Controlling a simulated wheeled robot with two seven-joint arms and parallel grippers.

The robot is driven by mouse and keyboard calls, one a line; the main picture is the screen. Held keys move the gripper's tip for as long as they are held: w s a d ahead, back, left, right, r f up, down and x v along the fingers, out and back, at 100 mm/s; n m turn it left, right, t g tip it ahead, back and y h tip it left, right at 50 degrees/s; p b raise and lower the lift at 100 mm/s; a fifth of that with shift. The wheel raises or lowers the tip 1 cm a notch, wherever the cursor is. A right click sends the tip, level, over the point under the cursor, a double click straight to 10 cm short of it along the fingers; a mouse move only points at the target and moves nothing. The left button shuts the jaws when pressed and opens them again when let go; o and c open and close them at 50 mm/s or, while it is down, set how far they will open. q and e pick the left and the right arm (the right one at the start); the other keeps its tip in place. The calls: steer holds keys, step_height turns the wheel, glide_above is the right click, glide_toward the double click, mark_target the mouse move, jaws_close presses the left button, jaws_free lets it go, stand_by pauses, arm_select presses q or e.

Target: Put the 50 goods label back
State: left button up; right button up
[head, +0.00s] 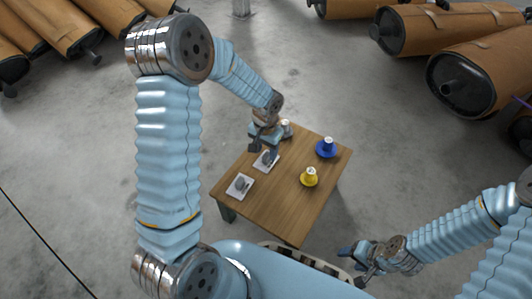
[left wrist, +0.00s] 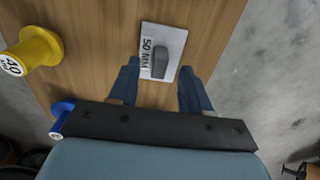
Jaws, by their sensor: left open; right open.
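The 50 goods label (left wrist: 149,42) is a white plate marked "50 MM" with a grey upright grip on it. It lies on the wooden table, and it also shows in the head view (head: 262,166). My left gripper (left wrist: 158,70) is open over it, one finger on each side of the plate's near end. Whether the fingers touch it, I cannot tell. My right gripper (head: 362,258) is open and empty, off the table at the lower right.
Brown mufflers (head: 450,30) lie on the floor around. The table's front part is clear.

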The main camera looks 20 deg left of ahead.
mark_target(266, 156)
arm_select(q)
step_height(266, 156, up, 9)
steer(key=p, duration=0.1)
steer(key=shift+p, duration=0.3)
stand_by(1.6)
steer(key=s+d+f+n+h+p, duration=0.1)
steer(key=s+d+f+p, duration=0.2)
steer(key=s+d, duration=0.1)
steer(key=s+d+f+n+h+p, duration=0.1)
steer(key=s+d+f+p, duration=0.2)
steer(key=s, duration=0.3)
steer(key=s+d+f+n+h+p, duration=0.1)
steer(key=s+d+f+h+p, duration=0.1)
steer(key=s+d+f+p, duration=0.1)
steer(key=shift+s+d+t+p, duration=0.15)
steer(key=shift+s+d+p, duration=0.35)
steer(key=shift+s, duration=0.25)
steer(key=shift+s+d+t+p, duration=0.15)
steer(key=shift+s+d+p, duration=0.2)
steer(key=shift+s+p, duration=0.35)
